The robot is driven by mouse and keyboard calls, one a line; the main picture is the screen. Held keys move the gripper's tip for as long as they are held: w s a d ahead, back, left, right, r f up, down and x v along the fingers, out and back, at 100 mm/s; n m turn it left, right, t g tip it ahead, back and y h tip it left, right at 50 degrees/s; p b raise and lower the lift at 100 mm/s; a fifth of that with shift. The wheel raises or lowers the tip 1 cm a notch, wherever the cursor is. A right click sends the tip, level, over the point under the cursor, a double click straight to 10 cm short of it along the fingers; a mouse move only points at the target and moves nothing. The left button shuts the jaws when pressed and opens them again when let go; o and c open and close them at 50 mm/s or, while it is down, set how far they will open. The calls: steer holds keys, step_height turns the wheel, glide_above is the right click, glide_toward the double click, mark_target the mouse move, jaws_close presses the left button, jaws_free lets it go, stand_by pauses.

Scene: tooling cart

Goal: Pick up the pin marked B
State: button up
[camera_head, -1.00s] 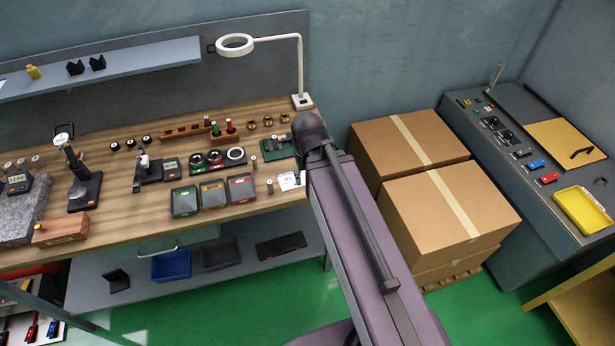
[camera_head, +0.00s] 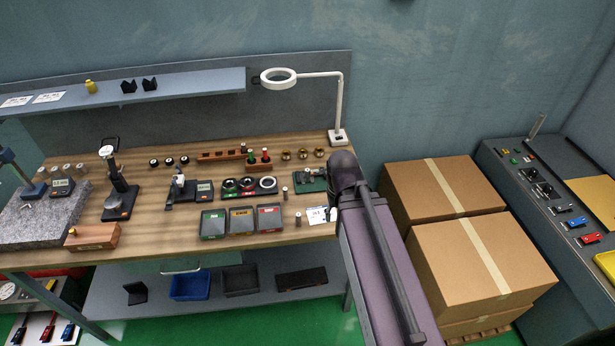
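Small upright metal pins stand on the wooden bench top: one pin (camera_head: 285,193) right of the ring gauges, one pin (camera_head: 298,218) beside the red-labelled tray, and one pin (camera_head: 333,214) by a white paper card (camera_head: 317,215). Their markings are too small to read, so I cannot tell which is marked B. My purple arm reaches up from the lower right to the right end of the bench. My gripper does not show in this view.
Three labelled trays (camera_head: 241,220) sit at the bench's front edge. A green fixture (camera_head: 310,181) stands behind the pins. A ring lamp (camera_head: 278,77) rises at the back right. Cardboard boxes (camera_head: 441,195) are stacked right of the bench. A granite block (camera_head: 40,222) is at left.

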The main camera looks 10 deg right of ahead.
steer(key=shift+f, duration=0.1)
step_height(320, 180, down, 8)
steer(key=b, duration=0.8)
stand_by(0.4)
